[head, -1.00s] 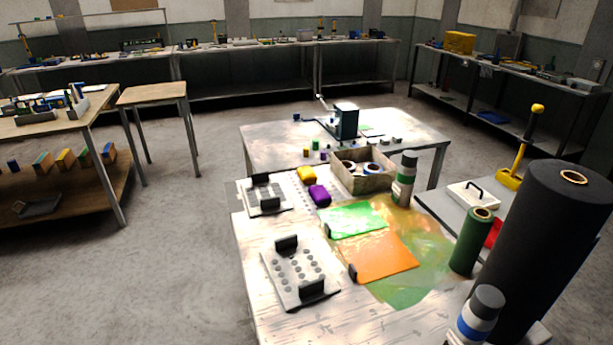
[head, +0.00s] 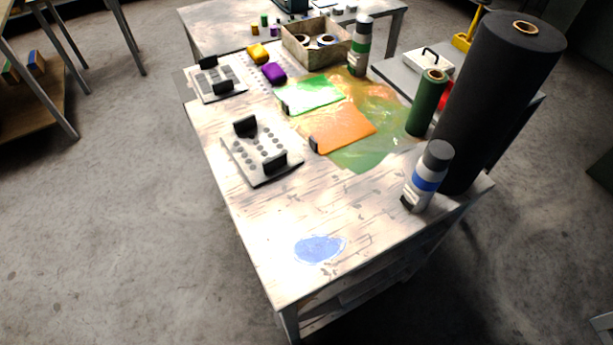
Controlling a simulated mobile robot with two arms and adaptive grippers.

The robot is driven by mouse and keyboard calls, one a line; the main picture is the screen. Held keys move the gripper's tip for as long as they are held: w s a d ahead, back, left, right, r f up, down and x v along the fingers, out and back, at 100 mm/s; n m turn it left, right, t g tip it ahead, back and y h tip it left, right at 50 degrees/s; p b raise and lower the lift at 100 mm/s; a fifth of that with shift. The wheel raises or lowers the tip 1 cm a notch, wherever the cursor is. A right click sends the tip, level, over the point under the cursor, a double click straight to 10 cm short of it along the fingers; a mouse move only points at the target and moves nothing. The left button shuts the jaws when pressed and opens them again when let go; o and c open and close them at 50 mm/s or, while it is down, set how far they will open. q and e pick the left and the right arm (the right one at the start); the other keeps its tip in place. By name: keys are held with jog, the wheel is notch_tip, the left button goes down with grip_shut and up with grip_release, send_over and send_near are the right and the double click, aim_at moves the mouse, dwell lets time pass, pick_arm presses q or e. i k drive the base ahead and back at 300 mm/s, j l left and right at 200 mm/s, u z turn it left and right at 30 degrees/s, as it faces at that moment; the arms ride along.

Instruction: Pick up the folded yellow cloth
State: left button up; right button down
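A small yellow folded bundle (head: 257,54), which looks like the folded yellow cloth, lies on the far left part of the white worktable (head: 215,125). A similar purple bundle (head: 274,73) lies just in front of it, to the right. Neither of my grippers shows in the head view, and nothing is seen touching the yellow bundle.
Close by stand a box with rolls (head: 301,48), die plates with black handles (head: 262,152), green (head: 313,95) and orange (head: 342,127) sheets, bottles (head: 428,178), a green roll (head: 427,103) and a tall black roll (head: 493,100). The table's near end is clear except a blue patch (head: 319,248).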

aim_at(258, 52)
jog(key=j+u, duration=0.9)
jog(key=i+j+u, duration=0.2)
jog(key=j+u, duration=0.15)
jog(key=u, duration=0.15)
jog(key=i+j+u, duration=0.2)
jog(key=u, duration=0.25)
jog(key=i+z, duration=0.3)
jog(key=i, duration=0.2)
jog(key=i+j+z, duration=0.3)
jog(key=i, duration=0.15)
jog(key=i+z, duration=0.35)
jog(key=i, duration=1.35)
jog(key=i+z, duration=0.35)
jog(key=i+j+z, duration=0.15)
jog(key=z, duration=0.2)
jog(key=i+j+z, duration=0.3)
jog(key=k+l, duration=0.05)
jog(key=l, duration=0.1)
